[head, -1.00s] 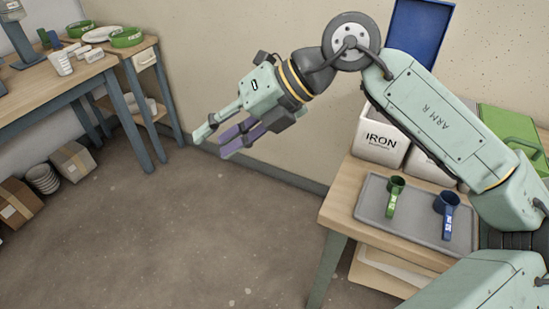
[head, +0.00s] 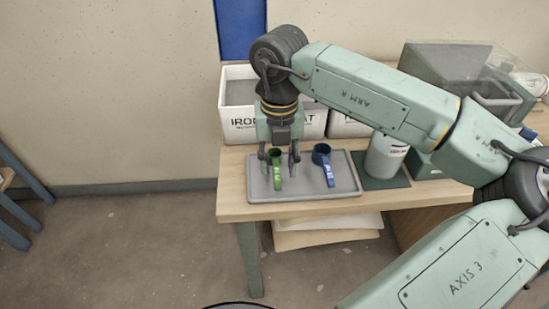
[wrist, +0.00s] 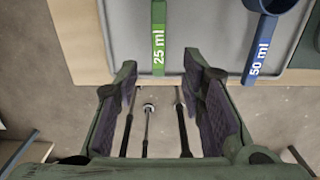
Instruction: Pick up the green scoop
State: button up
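The green scoop (head: 276,170) lies on a grey tray (head: 344,184) at the table's front. In the wrist view its handle (wrist: 159,38), marked "25 ml", points towards me. My gripper (head: 279,157) points down over the tray, its fingers apart on either side of the scoop in the head view. In the wrist view the gripper (wrist: 162,85) is open and empty, with the handle's end in line with the gap. I cannot tell the height left between fingertips and scoop. The scoop's cup is out of the wrist view.
A blue scoop (head: 322,162), marked "50 ml" on its handle (wrist: 258,48), lies close on the right. A white jar (head: 385,158) and a grey-green bin (head: 450,68) are further right.

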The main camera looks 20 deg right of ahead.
aim_at(277, 177)
jog(key=shift+w+f+p, duration=0.15)
jog(key=shift+f+p, duration=0.8)
jog(key=shift+f, duration=1.6)
jog(key=shift+c, duration=0.2)
grip_shut()
